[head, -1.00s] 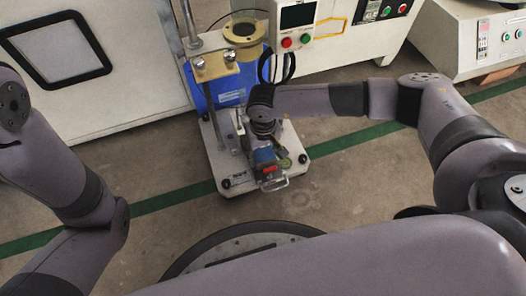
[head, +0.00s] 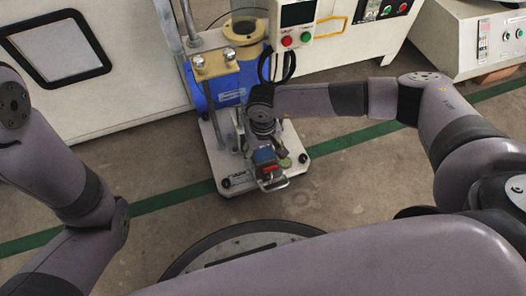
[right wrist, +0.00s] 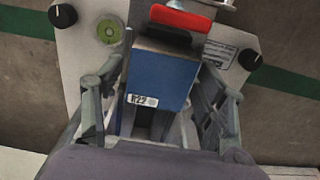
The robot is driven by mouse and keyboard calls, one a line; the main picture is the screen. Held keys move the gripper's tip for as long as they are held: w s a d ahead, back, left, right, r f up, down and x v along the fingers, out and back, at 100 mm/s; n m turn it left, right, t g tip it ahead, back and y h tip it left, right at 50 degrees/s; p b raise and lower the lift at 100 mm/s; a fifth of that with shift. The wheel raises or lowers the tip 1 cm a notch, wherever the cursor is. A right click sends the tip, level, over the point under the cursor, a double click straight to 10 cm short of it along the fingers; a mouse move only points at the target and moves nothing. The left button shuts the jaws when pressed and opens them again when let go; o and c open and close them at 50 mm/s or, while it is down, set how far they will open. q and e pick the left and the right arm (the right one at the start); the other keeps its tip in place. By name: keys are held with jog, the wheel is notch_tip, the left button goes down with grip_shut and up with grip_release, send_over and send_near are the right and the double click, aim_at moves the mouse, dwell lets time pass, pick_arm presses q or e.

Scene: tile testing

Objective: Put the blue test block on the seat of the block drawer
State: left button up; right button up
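The blue test block (right wrist: 160,78) is between the two fingers of my right gripper (right wrist: 163,72) in the right wrist view, with a small white label on its near face. The fingers lie along its two sides and appear shut on it. In the head view the block (head: 264,156) shows small below my right gripper (head: 263,146), over the front of the machine's base. A red and black part (right wrist: 183,22) lies just beyond the block, by a metal handle (head: 273,184). The drawer's seat is hidden below the block and gripper. My left gripper is out of view.
The white base plate (head: 217,165) has black knobs at its corners and a green round part (right wrist: 110,31). A blue machine body (head: 229,92) and post stand behind. A control box (head: 298,22) is at the back. Floor in front is clear.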

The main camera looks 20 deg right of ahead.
jog(key=shift+o, duration=0.5)
notch_tip(320, 180, up, 12)
dwell(0.3)
